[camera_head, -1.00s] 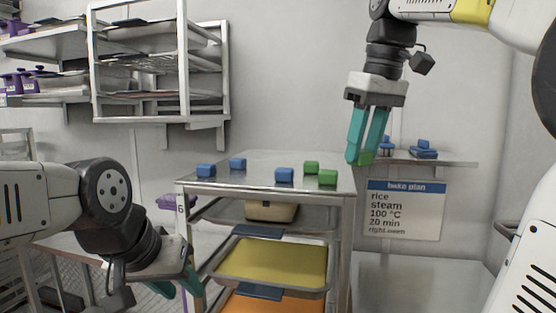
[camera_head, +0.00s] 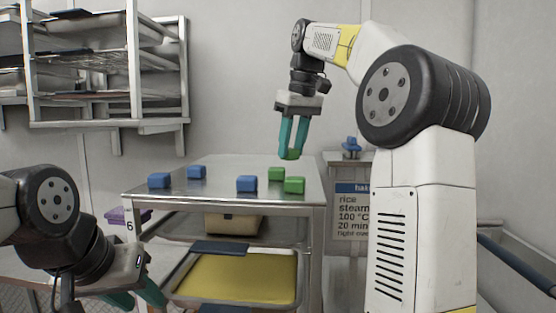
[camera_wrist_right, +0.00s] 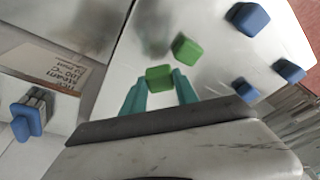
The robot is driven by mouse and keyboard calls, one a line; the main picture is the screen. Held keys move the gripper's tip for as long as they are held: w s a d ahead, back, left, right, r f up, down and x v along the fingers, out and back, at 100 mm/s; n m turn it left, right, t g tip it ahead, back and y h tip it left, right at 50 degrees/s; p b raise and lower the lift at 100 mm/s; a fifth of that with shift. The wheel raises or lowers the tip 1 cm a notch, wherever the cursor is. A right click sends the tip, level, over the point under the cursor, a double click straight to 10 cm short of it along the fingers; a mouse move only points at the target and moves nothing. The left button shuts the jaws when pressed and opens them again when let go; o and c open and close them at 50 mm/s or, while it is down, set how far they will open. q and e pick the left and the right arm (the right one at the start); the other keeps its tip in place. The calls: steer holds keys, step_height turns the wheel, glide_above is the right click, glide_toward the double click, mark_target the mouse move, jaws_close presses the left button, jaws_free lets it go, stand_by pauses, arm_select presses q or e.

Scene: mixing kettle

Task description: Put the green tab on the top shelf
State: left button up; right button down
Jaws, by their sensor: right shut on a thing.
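My right gripper (camera_head: 290,153) is shut on a green tab (camera_wrist_right: 160,75), which shows between the teal fingertips in the right wrist view. It is held above the back right part of the metal rack's top shelf (camera_head: 225,168); the gap below it is hard to judge. Two green tabs (camera_head: 276,174) (camera_head: 294,185) stand on that top, near its right side. Only one other green tab (camera_wrist_right: 187,50) shows clearly in the wrist view. My left gripper (camera_head: 135,297) is low at the left of the rack, its fingers apart and partly cut off by the frame.
Three blue tabs (camera_head: 159,180) (camera_head: 196,172) (camera_head: 247,184) stand on the same top. Trays sit below, one yellow (camera_head: 235,278). A wall shelf unit (camera_head: 110,75) hangs at upper left. A blue item (camera_head: 351,145) stands on a side ledge. A notice hangs below it.

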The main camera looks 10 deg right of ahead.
mark_target(295, 149)
steer(key=shift+w+a, duration=0.15)
steer(key=shift+w, duration=0.45)
steer(key=shift+s+d+x, duration=0.1)
steer(key=shift+s+x, duration=0.1)
steer(key=shift+x, duration=0.65)
steer(key=shift+s+d+x, duration=0.1)
steer(key=shift+s+x, duration=0.05)
steer(key=shift+x, duration=0.75)
steer(key=shift+f, duration=0.15)
steer(key=c, duration=1.2)
jaws_free()
steer(key=shift+f, duration=0.1)
steer(key=shift+v, duration=3.9)
